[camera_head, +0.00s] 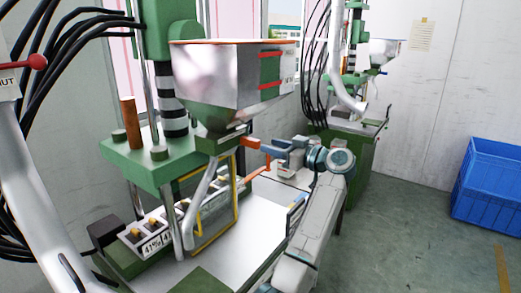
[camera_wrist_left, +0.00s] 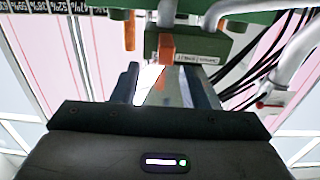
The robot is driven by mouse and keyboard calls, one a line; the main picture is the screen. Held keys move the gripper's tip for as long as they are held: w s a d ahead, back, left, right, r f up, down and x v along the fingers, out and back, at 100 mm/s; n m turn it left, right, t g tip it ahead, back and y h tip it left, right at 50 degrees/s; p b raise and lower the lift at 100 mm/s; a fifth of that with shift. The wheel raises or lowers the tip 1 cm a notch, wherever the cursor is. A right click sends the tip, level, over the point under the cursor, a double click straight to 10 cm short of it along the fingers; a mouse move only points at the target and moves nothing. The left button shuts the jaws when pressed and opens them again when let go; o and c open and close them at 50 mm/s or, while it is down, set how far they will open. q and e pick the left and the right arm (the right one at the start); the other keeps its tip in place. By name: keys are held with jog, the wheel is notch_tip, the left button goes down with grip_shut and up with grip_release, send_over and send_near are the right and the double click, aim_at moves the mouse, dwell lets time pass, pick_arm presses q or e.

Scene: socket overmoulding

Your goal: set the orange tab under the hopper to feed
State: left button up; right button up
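The orange tab (camera_head: 262,147) sticks out sideways from the green block under the metal hopper (camera_head: 230,75). In the left wrist view the orange tab (camera_wrist_left: 166,47) hangs beside a small lettered plate (camera_wrist_left: 196,59), too small to read surely. My left gripper (camera_head: 283,150) is at the tab's outer end. In the wrist view its two dark fingers (camera_wrist_left: 160,82) stand apart, with the tab in line with the gap between them. I cannot tell whether they touch it. My right gripper is in neither view.
The green press (camera_head: 140,160) with posts and a yellow-edged guard (camera_head: 236,195) stands left of my arm. A pale tabletop (camera_head: 255,220) lies below. A second machine (camera_head: 345,140) stands behind, and a blue crate (camera_head: 490,185) is at the right on open floor.

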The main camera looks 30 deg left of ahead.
pick_arm(q)
jog(key=shift+s+d+b, duration=0.15)
jog(key=shift+d+b, duration=0.25)
jog(key=shift+d, duration=1.25)
